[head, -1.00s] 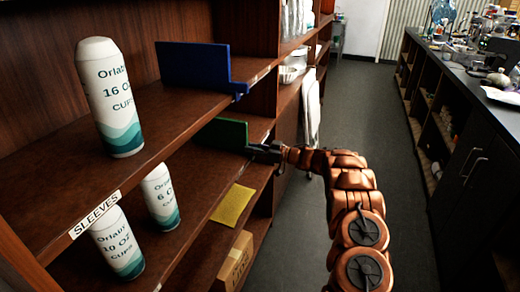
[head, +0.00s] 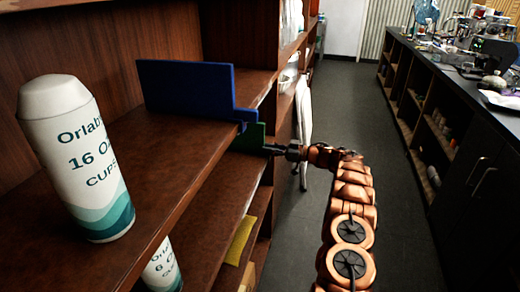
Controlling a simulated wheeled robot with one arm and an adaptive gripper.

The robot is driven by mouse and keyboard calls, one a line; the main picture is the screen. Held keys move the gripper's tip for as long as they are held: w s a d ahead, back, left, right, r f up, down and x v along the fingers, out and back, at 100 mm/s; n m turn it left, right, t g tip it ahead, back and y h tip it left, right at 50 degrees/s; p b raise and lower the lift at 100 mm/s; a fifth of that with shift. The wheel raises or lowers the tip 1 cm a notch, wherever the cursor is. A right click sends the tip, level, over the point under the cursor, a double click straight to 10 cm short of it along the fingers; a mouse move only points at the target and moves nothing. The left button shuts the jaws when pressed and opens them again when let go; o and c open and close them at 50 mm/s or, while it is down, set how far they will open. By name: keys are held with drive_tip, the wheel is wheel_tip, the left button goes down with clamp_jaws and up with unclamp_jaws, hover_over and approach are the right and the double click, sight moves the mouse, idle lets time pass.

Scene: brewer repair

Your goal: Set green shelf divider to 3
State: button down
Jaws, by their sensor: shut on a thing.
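The green shelf divider (head: 249,139) stands upright on the middle shelf, partly hidden behind the blue divider and the upper shelf. My gripper (head: 270,150) is at the front edge of the green divider, shut on it. The arm reaches in from the aisle on the right. The blue divider (head: 185,89) stands on the upper shelf, just above and left of the green one. Any position numbers for the divider cannot be seen.
A 16 oz cup sleeve (head: 80,160) stands on the upper shelf at the left, with another cup sleeve (head: 162,268) below. A yellow sheet (head: 241,240) lies lower down. A dark counter (head: 455,150) lines the right; the aisle floor (head: 340,110) is clear.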

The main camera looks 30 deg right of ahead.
drive_tip(key=shift+d+r, duration=0.1)
drive_tip(key=shift+d, duration=0.35)
drive_tip(key=shift+w, duration=0.1)
drive_tip(key=c, duration=1.3)
unclamp_jaws()
drive_tip(key=shift+w, duration=0.1)
drive_tip(key=shift+o, duration=1.1)
drive_tip(key=shift+a, duration=0.15)
drive_tip(key=v, duration=1.2)
drive_tip(key=shift+a, duration=0.15)
